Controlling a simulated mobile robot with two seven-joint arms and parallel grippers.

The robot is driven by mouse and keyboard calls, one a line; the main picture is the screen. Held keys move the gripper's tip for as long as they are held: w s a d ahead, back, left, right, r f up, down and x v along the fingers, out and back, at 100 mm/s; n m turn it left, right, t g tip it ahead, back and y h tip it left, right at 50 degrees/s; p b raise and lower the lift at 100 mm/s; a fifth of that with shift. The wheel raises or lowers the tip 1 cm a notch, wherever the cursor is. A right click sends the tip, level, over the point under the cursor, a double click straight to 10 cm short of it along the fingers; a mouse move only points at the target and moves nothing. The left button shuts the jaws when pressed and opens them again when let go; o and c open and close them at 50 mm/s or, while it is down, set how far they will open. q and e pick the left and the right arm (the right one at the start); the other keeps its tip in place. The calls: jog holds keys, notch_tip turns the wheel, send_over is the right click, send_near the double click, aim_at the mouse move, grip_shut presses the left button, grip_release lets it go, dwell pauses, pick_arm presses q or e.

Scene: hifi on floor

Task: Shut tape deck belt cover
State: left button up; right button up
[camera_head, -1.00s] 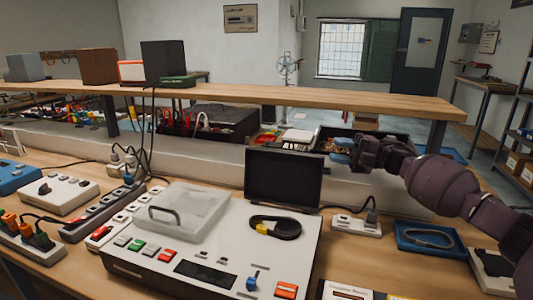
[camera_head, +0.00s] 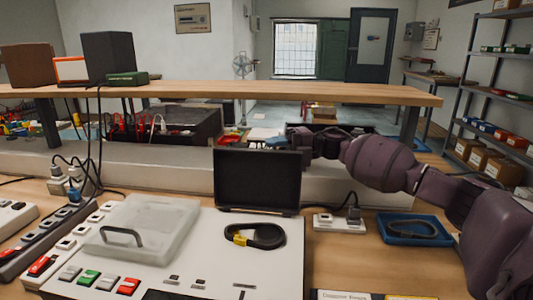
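The tape deck (camera_head: 205,254) is a pale box on the workbench. Its black belt cover (camera_head: 257,178) stands upright, open, at the deck's back edge. A black belt (camera_head: 255,236) with a yellow tag lies on the deck in front of the cover. A clear lid with a dark handle (camera_head: 150,228) sits on the deck's left part, shut. My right gripper (camera_head: 294,137) is at and behind the cover's top right corner, its arm coming in from the right. Its fingers are small and dark, so opening and contact cannot be told. My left gripper is out of view.
A power strip (camera_head: 338,223) and a blue tray (camera_head: 414,230) lie right of the deck. A power strip with plugs and cables (camera_head: 37,241) lies to the left. A raised wooden shelf (camera_head: 250,91) runs behind. Air above the deck is clear.

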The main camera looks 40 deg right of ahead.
jog(key=shift+x, duration=0.8)
grip_shut()
